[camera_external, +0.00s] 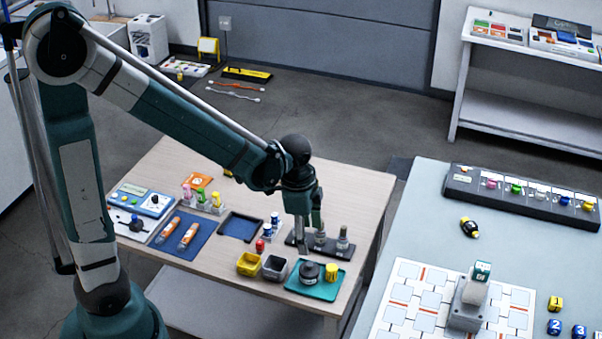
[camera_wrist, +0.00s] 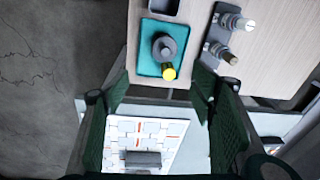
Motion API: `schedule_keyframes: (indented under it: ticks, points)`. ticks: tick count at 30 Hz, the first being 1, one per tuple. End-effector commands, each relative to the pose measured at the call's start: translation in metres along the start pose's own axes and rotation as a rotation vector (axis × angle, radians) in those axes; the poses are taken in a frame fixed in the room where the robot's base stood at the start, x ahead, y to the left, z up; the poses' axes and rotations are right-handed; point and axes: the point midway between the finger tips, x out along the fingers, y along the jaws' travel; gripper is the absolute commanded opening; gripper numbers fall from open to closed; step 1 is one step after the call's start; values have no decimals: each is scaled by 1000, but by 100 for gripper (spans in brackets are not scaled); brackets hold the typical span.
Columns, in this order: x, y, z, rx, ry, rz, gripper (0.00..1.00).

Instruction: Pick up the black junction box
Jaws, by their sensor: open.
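A round black part with a raised top (camera_external: 309,271), which looks like the black junction box, stands on a teal tray (camera_external: 297,286) near the wooden table's front edge. It also shows in the wrist view (camera_wrist: 162,46), beside a small yellow cylinder (camera_wrist: 169,73). My gripper (camera_external: 310,240) is above and behind the tray, pointing down, near a dark rack. In the wrist view my gripper (camera_wrist: 162,88) has its green fingers wide apart with nothing between them. The black part lies beyond the fingertips, apart from them.
Yellow (camera_external: 249,264) and dark grey (camera_external: 274,267) open bins stand left of the tray. The dark rack (camera_external: 326,247) behind it holds metal cylindrical parts. A pale table (camera_external: 410,215) at right bears a white grid board and a grey block (camera_external: 467,312).

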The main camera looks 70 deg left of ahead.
Motion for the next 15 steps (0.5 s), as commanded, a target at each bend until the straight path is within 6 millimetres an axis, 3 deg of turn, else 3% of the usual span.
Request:
schedule_keyframes:
  ticks: [9,15]
  points:
    - [68,-14,3,96,-52,55,56]
    - [99,-18,7,141,-73,82,56]
